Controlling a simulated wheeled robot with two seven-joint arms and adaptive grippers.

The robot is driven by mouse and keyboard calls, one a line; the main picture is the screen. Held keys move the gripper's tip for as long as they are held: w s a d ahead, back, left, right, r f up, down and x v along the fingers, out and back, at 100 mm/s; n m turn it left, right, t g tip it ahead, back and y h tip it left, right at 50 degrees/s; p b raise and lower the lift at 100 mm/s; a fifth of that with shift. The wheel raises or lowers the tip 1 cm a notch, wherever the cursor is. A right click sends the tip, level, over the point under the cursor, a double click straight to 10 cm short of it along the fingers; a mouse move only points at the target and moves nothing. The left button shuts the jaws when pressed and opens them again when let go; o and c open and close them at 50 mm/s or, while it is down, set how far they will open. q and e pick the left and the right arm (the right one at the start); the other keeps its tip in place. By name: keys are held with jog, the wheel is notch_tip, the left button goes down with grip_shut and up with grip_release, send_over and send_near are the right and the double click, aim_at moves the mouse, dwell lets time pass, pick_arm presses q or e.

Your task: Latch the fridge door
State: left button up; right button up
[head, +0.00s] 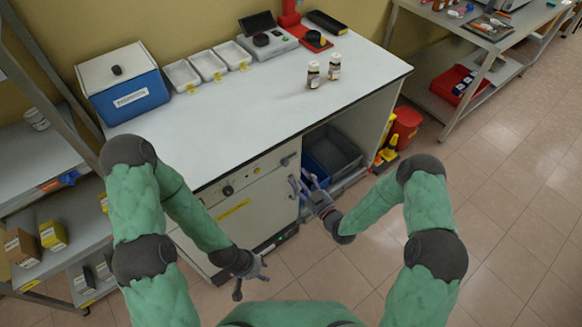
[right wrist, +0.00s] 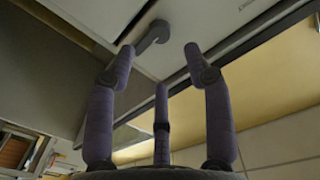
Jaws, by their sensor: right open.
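The fridge door (head: 245,215) is the pale front under the bench, with a yellow label. It looks shut or nearly shut; I cannot tell whether a small gap is left. A grey hooked latch handle (right wrist: 152,38) shows in the right wrist view, at the upper left of the open fingers. My right gripper (head: 311,188) is open and empty at the door's right edge, with its fingers toward the latch. Whether a finger touches it is unclear. My left gripper (head: 252,276) hangs low in front of the fridge, its fingers spread and empty.
An open bay with a dark grey bin (head: 335,150) lies right of the fridge. A yellow wet-floor sign (head: 386,152) and a red bucket (head: 404,128) stand beyond it. Two brown bottles (head: 314,75) stand on the bench. The floor in front is clear.

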aim_at(287, 165)
jog(key=b+x, duration=0.1)
jog(key=x, duration=0.7)
jog(key=shift+a+b, duration=0.1)
jog(key=shift+b, duration=0.2)
jog(key=shift+f, duration=0.1)
grip_shut()
